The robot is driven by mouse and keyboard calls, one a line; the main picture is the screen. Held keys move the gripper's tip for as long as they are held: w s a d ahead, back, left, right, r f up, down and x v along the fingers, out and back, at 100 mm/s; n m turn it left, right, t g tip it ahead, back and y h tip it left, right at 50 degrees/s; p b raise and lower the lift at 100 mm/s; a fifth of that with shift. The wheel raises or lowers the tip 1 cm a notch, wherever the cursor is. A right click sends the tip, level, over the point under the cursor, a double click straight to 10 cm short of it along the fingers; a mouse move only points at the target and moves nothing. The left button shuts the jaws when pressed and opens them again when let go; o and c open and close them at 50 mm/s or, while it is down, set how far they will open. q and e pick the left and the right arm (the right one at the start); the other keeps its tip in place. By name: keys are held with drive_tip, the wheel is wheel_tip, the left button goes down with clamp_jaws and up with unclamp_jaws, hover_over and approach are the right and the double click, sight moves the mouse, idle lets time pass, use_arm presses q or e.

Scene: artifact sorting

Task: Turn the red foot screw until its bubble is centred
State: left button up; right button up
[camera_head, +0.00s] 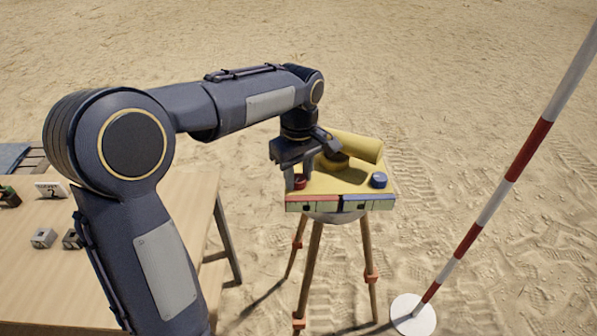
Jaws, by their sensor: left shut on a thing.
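A yellow levelling instrument (345,186) stands on a wooden tripod (312,250). The red foot screw (299,183) is at its front left, and a blue foot screw (378,180) is at its front right. Along the front edge are a red-marked vial (308,206) and a blue-marked vial (372,205); their bubbles are too small to judge. A yellow telescope tube (355,146) lies across the top. My left gripper (298,172) points down from above and is shut on the red foot screw. My right gripper is not in view.
A red and white ranging pole (514,165) leans at the right on a white round base (413,314). A wooden table (185,215) at the left holds small grey blocks (43,238) and a card marked 2 (50,190). Open sand lies behind.

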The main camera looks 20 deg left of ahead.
sight(298, 178)
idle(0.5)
use_arm(q)
drive_tip(key=o, duration=1)
wheel_tip(298, 178, up, 8)
drive_tip(key=shift+f, duration=0.1)
drive_tip(key=shift+s+a, duration=0.25)
drive_tip(key=shift+s, duration=0.1)
drive_tip(key=s+f+m+t+h, duration=0.1)
drive_tip(key=s+f+m+t, duration=0.1)
drive_tip(key=s, duration=0.5)
drive_tip(key=s+d+f+m+t+h, duration=0.1)
drive_tip(key=s+f+m+t, duration=0.1)
drive_tip(key=s+f+m, duration=0.2)
drive_tip(key=s+d+f+m+t+h, duration=0.1)
drive_tip(key=s+f+m, duration=0.3)
drive_tip(key=s, duration=0.6)
drive_tip(key=shift+s+d+m+t+h, duration=0.1)
drive_tip(key=shift+s+m+t+h, duration=0.2)
drive_tip(key=shift+s+t+h, duration=0.1)
